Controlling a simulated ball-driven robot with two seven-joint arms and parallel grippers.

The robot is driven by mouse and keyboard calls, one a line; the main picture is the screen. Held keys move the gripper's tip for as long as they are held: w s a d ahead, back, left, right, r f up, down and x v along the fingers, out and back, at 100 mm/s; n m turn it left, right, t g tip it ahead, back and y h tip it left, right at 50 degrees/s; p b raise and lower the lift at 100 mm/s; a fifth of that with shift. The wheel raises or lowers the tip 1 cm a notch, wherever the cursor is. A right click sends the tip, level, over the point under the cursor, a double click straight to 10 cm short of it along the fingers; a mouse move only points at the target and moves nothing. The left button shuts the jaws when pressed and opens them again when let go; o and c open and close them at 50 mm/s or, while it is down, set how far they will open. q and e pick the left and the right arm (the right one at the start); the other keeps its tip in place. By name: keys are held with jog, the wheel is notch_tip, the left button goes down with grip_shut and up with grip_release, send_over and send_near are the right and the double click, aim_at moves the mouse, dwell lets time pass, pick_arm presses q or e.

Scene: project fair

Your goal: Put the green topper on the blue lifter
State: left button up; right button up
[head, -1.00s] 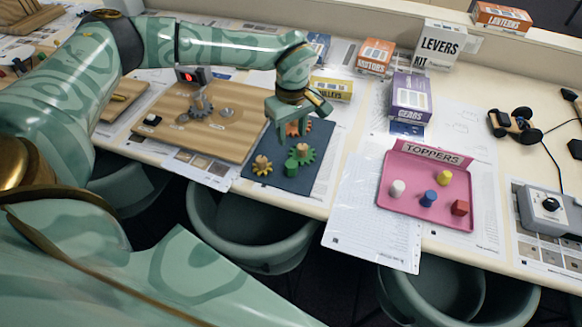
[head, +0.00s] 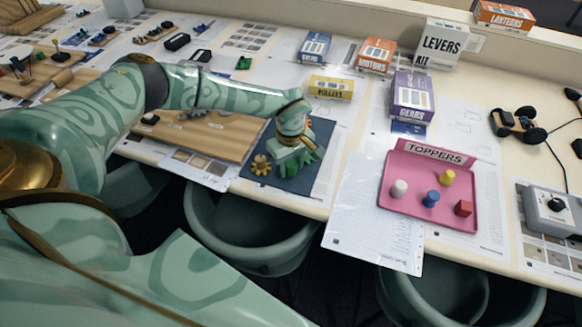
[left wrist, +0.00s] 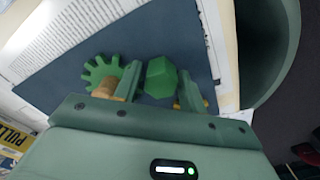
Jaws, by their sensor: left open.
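The green topper (left wrist: 161,78), a small six-sided block, lies on the dark blue mat and shows in the left wrist view between the two fingers of my left gripper (left wrist: 159,72). The fingers stand apart on either side of it, and I cannot tell whether either touches it. In the head view my left gripper (head: 290,160) is low over the mat and hides most or all of the topper. I cannot make out a blue lifter with certainty; my left arm covers part of the boards at the left. My right gripper is not in view.
A green gear (left wrist: 102,75) lies close beside the left finger. A pink toppers tray (head: 420,213) with white, blue, yellow and red pieces stands right. A wooden board (head: 215,150) lies left.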

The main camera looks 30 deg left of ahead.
pick_arm(q)
jog(key=c, duration=0.8)
jog(key=shift+r, duration=0.15)
